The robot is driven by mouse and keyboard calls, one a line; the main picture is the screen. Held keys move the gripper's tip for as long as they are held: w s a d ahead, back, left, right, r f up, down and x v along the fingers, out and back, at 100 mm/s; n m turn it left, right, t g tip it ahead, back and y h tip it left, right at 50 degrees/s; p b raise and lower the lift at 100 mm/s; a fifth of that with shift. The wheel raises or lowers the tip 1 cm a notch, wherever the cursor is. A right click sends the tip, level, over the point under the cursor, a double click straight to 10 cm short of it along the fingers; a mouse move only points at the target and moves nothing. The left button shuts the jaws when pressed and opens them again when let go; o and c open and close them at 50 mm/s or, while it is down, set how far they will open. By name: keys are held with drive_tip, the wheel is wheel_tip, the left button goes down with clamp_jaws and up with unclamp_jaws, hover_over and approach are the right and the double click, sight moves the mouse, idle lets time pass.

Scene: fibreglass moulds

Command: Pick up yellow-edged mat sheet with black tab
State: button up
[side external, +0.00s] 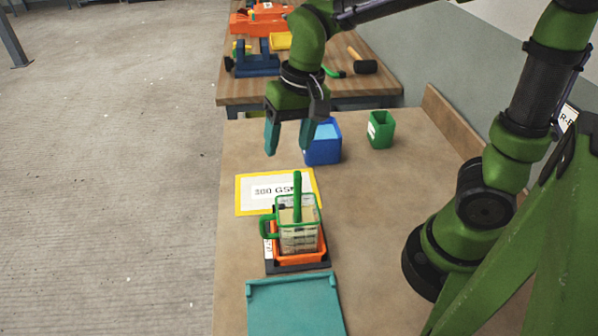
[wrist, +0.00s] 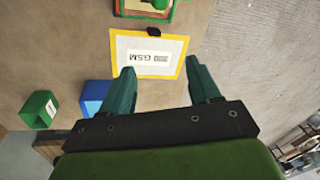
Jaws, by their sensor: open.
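The yellow-edged mat sheet (side external: 247,203) lies flat on the brown bench, white inside with a label reading "300 GSM". In the wrist view the sheet (wrist: 124,62) lies just beyond my fingertips. Its black tab (wrist: 154,31) shows at the sheet's far edge there, on the side toward the orange tray. In the side view the tab is hard to make out behind the jug. My gripper (side external: 289,150) is open and empty, with teal fingers pointing down, held above the bench. In the wrist view my gripper (wrist: 163,83) has its fingers spread wide.
A clear green-rimmed jug (side external: 300,228) with a green handle stands in an orange tray (side external: 312,255) close to the sheet. A blue bin (side external: 323,150) and a green bin (side external: 381,130) stand behind. A teal panel (side external: 295,308) lies in front. Tools lie on the wooden table behind.

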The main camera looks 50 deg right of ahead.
drive_tip(key=w+f+m, duration=0.1)
drive_tip(key=f, duration=0.3)
drive_tip(key=w+f+m+g+h, duration=0.1)
drive_tip(key=f, duration=0.3)
drive_tip(key=w+f+m, duration=0.1)
drive_tip(key=f+m, duration=0.1)
drive_tip(key=f, duration=0.2)
drive_tip(key=shift+w+a+f+g, duration=0.3)
drive_tip(key=shift+a+g, duration=0.1)
drive_tip(key=f, duration=0.5)
drive_tip(key=shift+s+d+f, duration=0.1)
drive_tip(key=shift+s+d, duration=0.1)
drive_tip(key=shift+s, duration=0.05)
drive_tip(key=c, duration=1.1)
